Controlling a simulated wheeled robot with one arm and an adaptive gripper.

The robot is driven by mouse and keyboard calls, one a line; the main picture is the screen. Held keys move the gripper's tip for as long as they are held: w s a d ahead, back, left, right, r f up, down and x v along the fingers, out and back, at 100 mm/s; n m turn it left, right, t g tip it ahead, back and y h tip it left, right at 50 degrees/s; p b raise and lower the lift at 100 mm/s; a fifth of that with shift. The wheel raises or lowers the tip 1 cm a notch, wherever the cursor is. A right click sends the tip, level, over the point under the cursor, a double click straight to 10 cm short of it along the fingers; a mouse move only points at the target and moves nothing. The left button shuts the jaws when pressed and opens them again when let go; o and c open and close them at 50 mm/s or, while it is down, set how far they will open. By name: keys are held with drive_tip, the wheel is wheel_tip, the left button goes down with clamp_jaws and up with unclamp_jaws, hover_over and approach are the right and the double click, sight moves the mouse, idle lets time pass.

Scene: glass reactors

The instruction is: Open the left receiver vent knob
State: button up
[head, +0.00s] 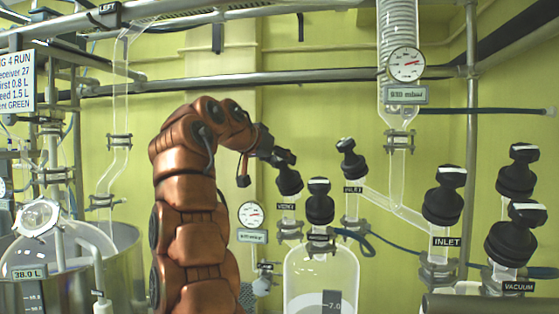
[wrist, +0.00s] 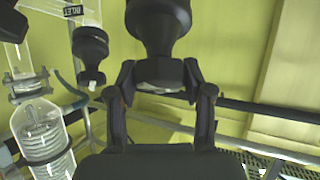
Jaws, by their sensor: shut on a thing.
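A black knob (head: 289,182) stands on a glass neck at the upper left of a clear glass receiver (head: 312,262) in the head view. The small label (head: 286,206) under it is too small to read surely. My gripper (head: 281,160) reaches it from the upper left and is shut on its top. In the wrist view my gripper (wrist: 162,92) has one finger on each side of the knob (wrist: 160,40), touching its narrow grip part.
Close by are a second black knob (head: 320,203) and an INLET knob (head: 351,160). Farther right are another INLET knob (head: 443,197) and a VACUUM knob (head: 514,242). A gauge (head: 251,214) hangs left of the receiver. A metal rail (head: 290,78) crosses behind my arm.

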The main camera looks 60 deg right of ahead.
drive_tip(key=shift+n+t, duration=0.7)
drive_tip(key=shift+n, duration=0.4)
drive_tip(key=shift+r+n+t, duration=0.1)
drive_tip(key=shift+n+t, duration=0.3)
